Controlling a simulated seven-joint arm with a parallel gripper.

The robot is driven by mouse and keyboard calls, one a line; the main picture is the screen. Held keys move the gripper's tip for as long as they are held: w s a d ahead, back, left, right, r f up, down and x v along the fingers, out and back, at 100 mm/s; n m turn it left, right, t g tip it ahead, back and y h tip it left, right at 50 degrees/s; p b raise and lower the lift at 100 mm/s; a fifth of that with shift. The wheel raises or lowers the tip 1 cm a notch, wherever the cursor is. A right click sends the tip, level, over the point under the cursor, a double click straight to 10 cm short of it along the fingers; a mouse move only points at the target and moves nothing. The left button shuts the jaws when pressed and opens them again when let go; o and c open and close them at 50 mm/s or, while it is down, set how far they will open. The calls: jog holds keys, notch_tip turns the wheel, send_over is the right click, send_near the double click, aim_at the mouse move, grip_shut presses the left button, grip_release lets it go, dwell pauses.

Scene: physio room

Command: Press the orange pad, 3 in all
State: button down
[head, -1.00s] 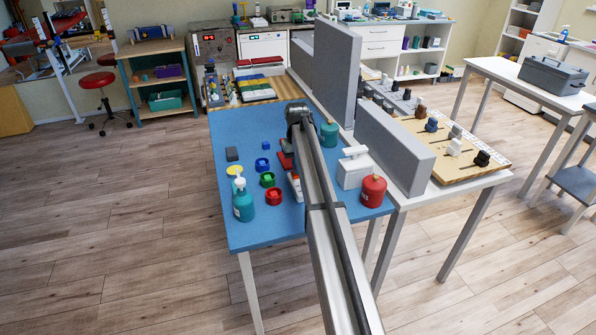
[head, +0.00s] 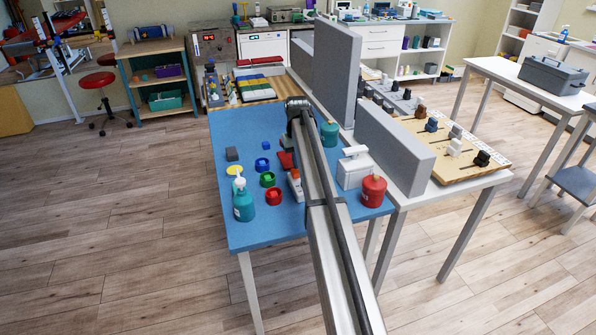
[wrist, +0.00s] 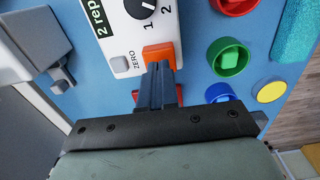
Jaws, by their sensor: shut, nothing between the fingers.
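The orange pad (wrist: 160,52) is on a white box (wrist: 120,22) with a black dial, a label reading "2 rep" and a small button marked ZERO. My gripper (wrist: 160,68) is shut and empty. In the wrist view its fingertips overlap the pad's near edge; I cannot tell whether they touch it. In the head view the white box (head: 294,186) shows partly beside my arm, which hides my fingertips.
On the blue table (head: 240,137) are green, red and blue ring pieces, a yellow disc (wrist: 271,91), a teal pump bottle (head: 243,205), a red bottle (head: 373,190) and a white dispenser (head: 354,168). Grey upright panels (head: 393,145) stand to the right.

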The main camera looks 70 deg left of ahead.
jog(key=shift+f, duration=0.3)
jog(key=shift+f, duration=0.85)
jog(key=shift+r, duration=1.15)
jog(key=shift+r, duration=0.1)
notch_tip(320, 180, up, 6)
jog(key=shift+f, duration=0.1)
dwell(0.5)
dwell(0.4)
